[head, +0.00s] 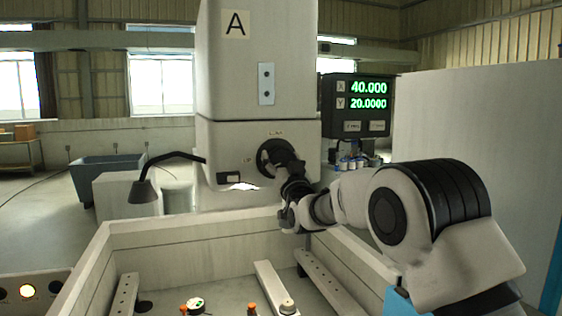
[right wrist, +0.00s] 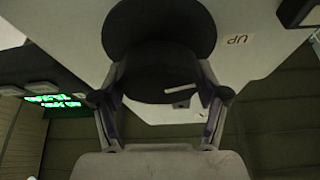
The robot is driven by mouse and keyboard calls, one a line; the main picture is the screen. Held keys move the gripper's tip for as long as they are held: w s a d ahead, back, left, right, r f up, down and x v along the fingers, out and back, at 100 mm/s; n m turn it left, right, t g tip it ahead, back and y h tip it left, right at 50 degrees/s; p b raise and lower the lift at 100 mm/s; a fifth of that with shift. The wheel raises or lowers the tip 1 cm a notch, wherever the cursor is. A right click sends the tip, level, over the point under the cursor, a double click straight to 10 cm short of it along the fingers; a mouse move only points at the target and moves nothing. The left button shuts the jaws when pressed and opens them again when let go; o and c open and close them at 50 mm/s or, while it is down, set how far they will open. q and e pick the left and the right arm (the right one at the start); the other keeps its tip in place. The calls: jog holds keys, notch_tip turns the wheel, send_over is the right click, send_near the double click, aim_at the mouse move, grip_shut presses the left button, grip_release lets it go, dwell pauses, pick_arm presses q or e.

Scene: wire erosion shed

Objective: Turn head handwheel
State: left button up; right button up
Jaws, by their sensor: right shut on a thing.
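The black round handwheel (head: 268,150) sits on the front of the light grey machine head (head: 215,140), below the panel marked "A". In the right wrist view the handwheel (right wrist: 160,28) is a dark disc with a smaller black hub, which bears a white line. My right gripper (head: 284,168) reaches in from the right and covers part of the wheel. In the wrist view my right gripper (right wrist: 162,96) has a finger on each side of the hub and is shut on it. My left gripper is not in view.
A black lamp (head: 144,190) juts out on the left. Below lies an open tank with pale walls (head: 180,232), rails and small fixtures. A tall pale panel (head: 450,120) stands at the right.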

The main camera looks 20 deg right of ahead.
jog(key=shift+f+m+h+b, duration=0.3)
jog(key=shift+m+h+b, duration=0.3)
jog(key=shift+m, duration=0.2)
jog(key=shift+r+m, duration=0.1)
jog(key=shift+m, duration=0.6)
jog(key=shift+r+h, duration=0.15)
jog(key=shift+h, duration=0.25)
jog(key=o, duration=1)
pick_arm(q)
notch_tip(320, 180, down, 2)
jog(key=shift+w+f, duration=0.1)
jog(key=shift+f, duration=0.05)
pick_arm(e)
jog(key=shift+o, duration=0.8)
jog(key=shift+w, duration=0.2)
jog(key=shift+s, duration=0.15)
jog(key=v, duration=1.1)
jog(key=shift+s+f, duration=0.2)
jog(key=shift+s, duration=0.15)
